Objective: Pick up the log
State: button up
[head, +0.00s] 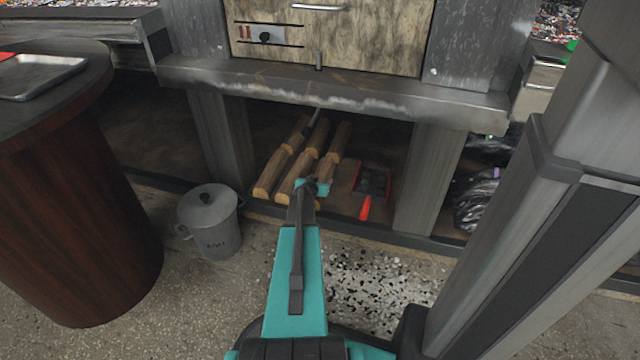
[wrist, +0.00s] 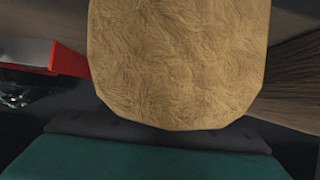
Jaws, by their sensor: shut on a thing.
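Several split wooden logs (head: 272,177) lie side by side on the low shelf under the grill. My gripper (head: 316,187) reaches into this space and is shut on the rightmost front log (head: 326,169). The pale cut end of the held log (wrist: 180,60) fills the middle of the wrist view, just past the dark and teal edge of my gripper. My fingers' contact with it is largely hidden in both views. I cannot tell whether the log is clear of the shelf.
A red box (head: 372,180) with dark contents and a red-handled tool (head: 366,208) are right of the logs. A lidded grey bucket (head: 210,220) stands at front left. Grey posts (head: 428,180) flank the space, beneath the grill ledge (head: 330,95). A round wooden table (head: 75,200) is at left.

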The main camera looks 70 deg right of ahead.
jog(key=shift+r, duration=0.15)
jog(key=shift+r+p, duration=2.05)
jog(key=shift+r, duration=2.85)
